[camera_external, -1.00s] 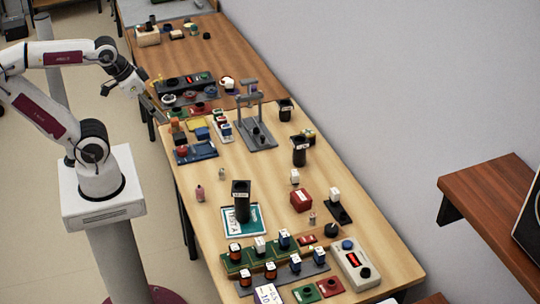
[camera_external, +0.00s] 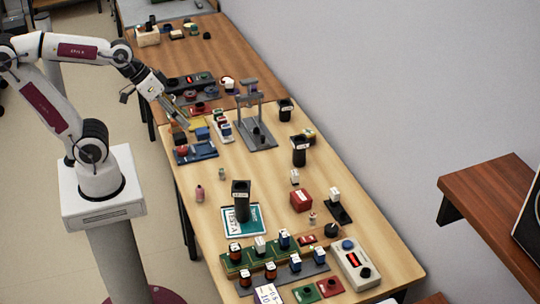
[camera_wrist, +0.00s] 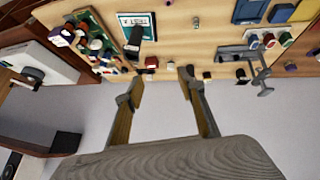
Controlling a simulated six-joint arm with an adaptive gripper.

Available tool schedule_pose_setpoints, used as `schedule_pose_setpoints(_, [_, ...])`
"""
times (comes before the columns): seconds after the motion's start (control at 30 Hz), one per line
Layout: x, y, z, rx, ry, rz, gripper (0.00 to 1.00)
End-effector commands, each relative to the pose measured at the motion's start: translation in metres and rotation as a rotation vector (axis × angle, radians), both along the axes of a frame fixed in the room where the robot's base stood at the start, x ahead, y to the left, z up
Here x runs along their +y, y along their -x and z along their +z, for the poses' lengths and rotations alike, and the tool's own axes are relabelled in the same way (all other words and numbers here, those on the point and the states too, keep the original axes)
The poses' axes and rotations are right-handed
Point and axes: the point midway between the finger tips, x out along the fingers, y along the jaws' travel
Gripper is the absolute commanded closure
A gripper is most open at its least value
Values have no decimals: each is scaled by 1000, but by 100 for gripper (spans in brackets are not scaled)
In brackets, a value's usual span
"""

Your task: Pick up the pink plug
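The pink plug (camera_external: 200,193) is a small, dusky pink cylinder that stands upright near the left edge of the wooden table, in the external view. A small pinkish thing at the top edge of the wrist view (camera_wrist: 168,2) may be the same plug, but it is too small to be sure. My gripper (camera_wrist: 162,72) is open, with its fingers apart and nothing between them. In the external view it hangs over the table's left edge, above and behind the plug and well apart from it.
A black holder (camera_external: 240,202) stands on a teal-edged card (camera_external: 257,230) right of the plug. A blue tray (camera_external: 197,152) and a grey stand (camera_external: 257,138) are behind it. A red box (camera_external: 301,200) is farther right. The wood around the plug is mostly clear.

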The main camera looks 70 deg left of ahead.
Motion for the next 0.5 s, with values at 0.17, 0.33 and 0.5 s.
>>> schedule_pose_setpoints(0.17, [-41,-35,1,-33,130,13,61])
schedule_pose_setpoints(0.33, [-72,-67,1,-61,238,59,61])
schedule_pose_setpoints(0.5, [-97,-96,-4,-79,326,131,61])
